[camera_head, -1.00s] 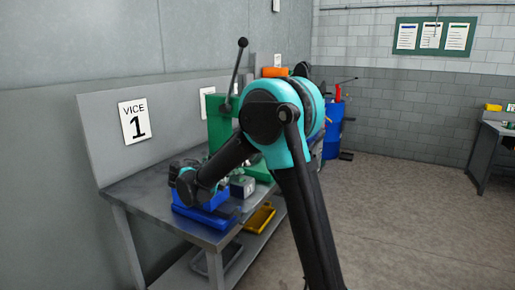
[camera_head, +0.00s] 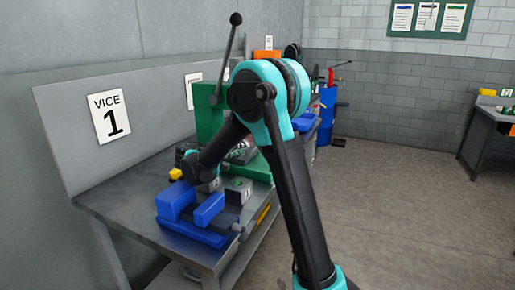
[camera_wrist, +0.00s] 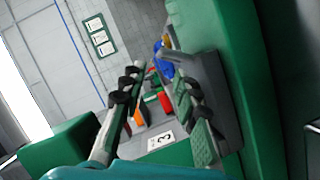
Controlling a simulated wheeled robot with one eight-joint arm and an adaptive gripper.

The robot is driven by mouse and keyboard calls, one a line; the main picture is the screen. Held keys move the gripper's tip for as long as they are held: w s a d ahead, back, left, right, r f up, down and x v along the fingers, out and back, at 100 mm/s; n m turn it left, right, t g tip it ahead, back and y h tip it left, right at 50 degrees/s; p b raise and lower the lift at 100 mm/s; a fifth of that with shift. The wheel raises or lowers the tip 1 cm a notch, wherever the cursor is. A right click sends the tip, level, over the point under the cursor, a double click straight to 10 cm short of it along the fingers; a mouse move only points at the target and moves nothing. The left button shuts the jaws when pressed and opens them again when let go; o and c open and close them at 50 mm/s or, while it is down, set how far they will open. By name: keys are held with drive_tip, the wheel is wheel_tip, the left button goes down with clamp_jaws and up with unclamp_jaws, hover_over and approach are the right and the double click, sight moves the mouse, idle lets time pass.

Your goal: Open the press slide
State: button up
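The green press (camera_head: 208,112) stands on the bench behind the blue vice, with its long lever (camera_head: 228,55) raised and ending in a black ball. My arm covers much of the press front, and its slide cannot be made out in the head view. In the wrist view the green press body (camera_wrist: 240,75) fills the right side, with a grey metal part (camera_wrist: 213,85) beside my right finger. My gripper (camera_wrist: 156,82) is open, its two fingers well apart with nothing held between them. Whether the right finger touches the grey part cannot be told.
The blue vice (camera_head: 190,225) sits at the bench's near end, with small numbered grey blocks (camera_head: 238,190) behind it. The VICE 1 sign (camera_head: 109,115) is on the bench's back panel. A blue drum (camera_head: 327,110) stands farther back. The floor (camera_head: 400,210) at right is clear.

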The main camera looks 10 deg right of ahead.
drive_tip(key=x, duration=1)
drive_tip(key=shift+w+d+f, duration=0.1)
drive_tip(key=shift+d, duration=0.05)
drive_tip(key=shift+c, duration=0.4)
clamp_jaws()
